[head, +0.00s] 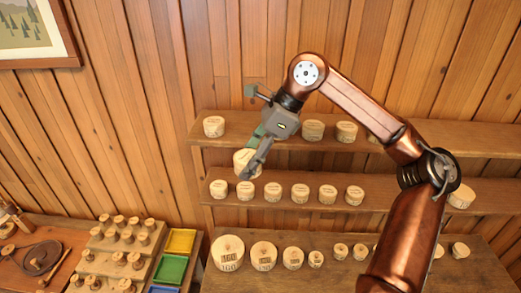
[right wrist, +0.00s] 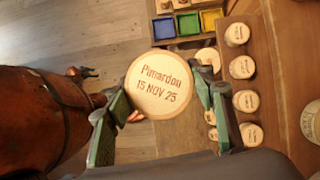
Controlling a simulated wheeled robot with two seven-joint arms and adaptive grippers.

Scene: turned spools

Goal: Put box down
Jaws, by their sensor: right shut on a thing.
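A round pale wooden box (head: 244,163) is held in my right gripper (head: 250,157). In the right wrist view the box (right wrist: 160,86) shows its flat lid with the lettering "Pimardou 15 NOV 25". The green-padded fingers of the right gripper (right wrist: 163,108) are closed on its two sides. In the head view the box hangs in front of the shelves, between the upper shelf (head: 400,148) and the middle shelf (head: 400,200). Part of the box is hidden behind a finger. My left gripper is in neither view.
Several round boxes stand on the upper shelf, with a gap behind my gripper between the left box (head: 213,126) and another (head: 312,130). The middle shelf carries a row of boxes. Numbered discs (head: 228,253) stand below. Spools and coloured trays (head: 180,242) are at left.

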